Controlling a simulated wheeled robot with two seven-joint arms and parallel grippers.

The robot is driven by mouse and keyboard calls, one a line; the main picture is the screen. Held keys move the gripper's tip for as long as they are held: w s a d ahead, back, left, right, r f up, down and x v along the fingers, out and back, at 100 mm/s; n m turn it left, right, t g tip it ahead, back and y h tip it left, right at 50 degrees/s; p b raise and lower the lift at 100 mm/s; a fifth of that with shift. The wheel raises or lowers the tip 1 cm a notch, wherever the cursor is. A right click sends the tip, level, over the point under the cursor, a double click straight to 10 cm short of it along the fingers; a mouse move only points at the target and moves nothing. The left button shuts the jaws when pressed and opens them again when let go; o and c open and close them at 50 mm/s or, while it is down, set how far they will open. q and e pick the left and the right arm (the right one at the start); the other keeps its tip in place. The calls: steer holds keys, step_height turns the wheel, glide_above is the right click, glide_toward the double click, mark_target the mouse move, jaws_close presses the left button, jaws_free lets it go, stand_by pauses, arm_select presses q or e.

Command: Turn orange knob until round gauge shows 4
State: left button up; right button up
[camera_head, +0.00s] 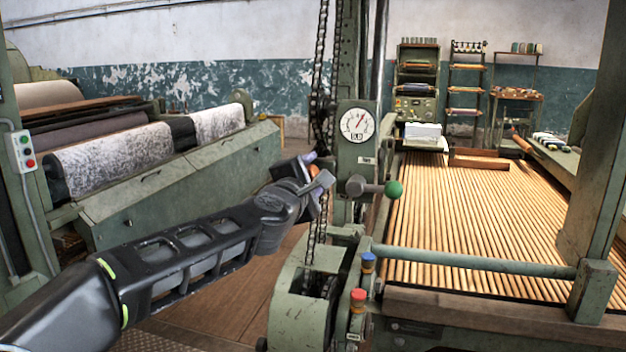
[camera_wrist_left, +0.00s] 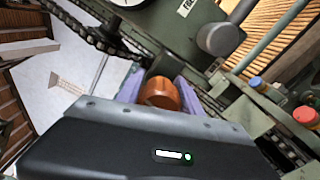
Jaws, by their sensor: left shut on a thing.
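The orange knob (camera_wrist_left: 160,93) sits on the side of the green machine post, between the purple fingers of my left gripper (camera_wrist_left: 160,92). The fingers are shut on it. In the head view my left gripper (camera_head: 315,172) reaches the post from the left, and only a little of the orange knob (camera_head: 315,169) shows. The round gauge (camera_head: 357,124) is on the front of the post, up and right of the gripper. Its red needle points up and to the right; its numerals are too small to read. Only the gauge's lower edge (camera_wrist_left: 127,2) shows in the wrist view. My right gripper is not in view.
A lever with a green ball (camera_head: 393,189) sticks out right of the post. A chain (camera_head: 318,90) runs close to the knob. Blue (camera_head: 368,262) and red (camera_head: 358,298) knobs stand below. A slatted bed (camera_head: 480,220) fills the right; fabric rolls (camera_head: 110,158) lie left.

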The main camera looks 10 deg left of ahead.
arm_select(q)
steer(key=n+b, duration=0.1)
steer(key=n, duration=0.1)
steer(key=shift+f+n, duration=0.1)
steer(key=shift+n, duration=0.3)
steer(key=shift+a+n+b, duration=0.1)
steer(key=shift+n+b, duration=0.5)
steer(key=shift+n, duration=1.5)
steer(key=o, duration=1.1)
steer(key=shift+s, duration=0.1)
steer(key=s, duration=0.7)
steer(key=shift+s+a, duration=0.25)
steer(key=shift+s, duration=0.05)
